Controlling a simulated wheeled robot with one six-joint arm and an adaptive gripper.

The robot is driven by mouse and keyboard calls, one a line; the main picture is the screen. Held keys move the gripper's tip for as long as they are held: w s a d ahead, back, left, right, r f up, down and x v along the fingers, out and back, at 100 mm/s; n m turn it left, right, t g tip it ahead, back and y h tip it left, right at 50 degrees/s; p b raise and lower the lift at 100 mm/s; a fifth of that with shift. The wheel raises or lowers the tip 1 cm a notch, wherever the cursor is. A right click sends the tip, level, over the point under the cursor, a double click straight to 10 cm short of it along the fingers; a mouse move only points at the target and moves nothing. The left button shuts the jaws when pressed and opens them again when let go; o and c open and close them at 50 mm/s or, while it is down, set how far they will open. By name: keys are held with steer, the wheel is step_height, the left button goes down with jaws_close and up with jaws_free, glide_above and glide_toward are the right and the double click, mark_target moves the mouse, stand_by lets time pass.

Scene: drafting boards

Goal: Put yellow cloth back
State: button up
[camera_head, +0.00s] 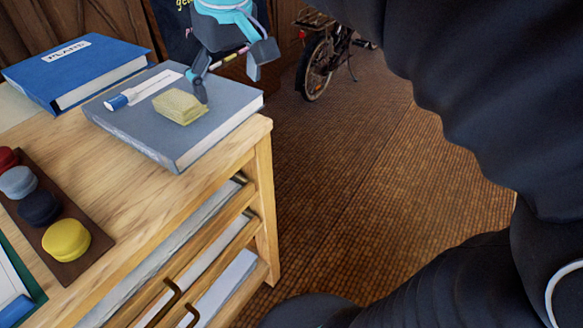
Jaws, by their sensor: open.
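A folded pale-yellow cloth (180,107) lies on a grey-blue book (215,132) at the right end of the desk. My gripper (228,87) has grey fingers and a teal body, and comes down from the top of the view. The right finger is further right, near the book's far right edge.
A blue-and-white marker-like item (140,90) lies on the same book. A blue binder (75,70) is behind it. A dark tray (82,262) of coloured round pieces is at the left. The desk (150,205) has open drawers in front. A bicycle (320,60) stands behind.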

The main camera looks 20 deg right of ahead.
steer(key=s+d+f+m+t, duration=0.1)
steer(key=s+d+f, duration=0.2)
steer(key=s+f, duration=0.3)
steer(key=s+d+f+m+t, duration=0.2)
steer(key=s+f, duration=0.4)
steer(key=f, duration=0.4)
steer(key=shift+s+d+m, duration=0.25)
steer(key=shift+d+m, duration=0.05)
steer(key=shift+d, duration=0.4)
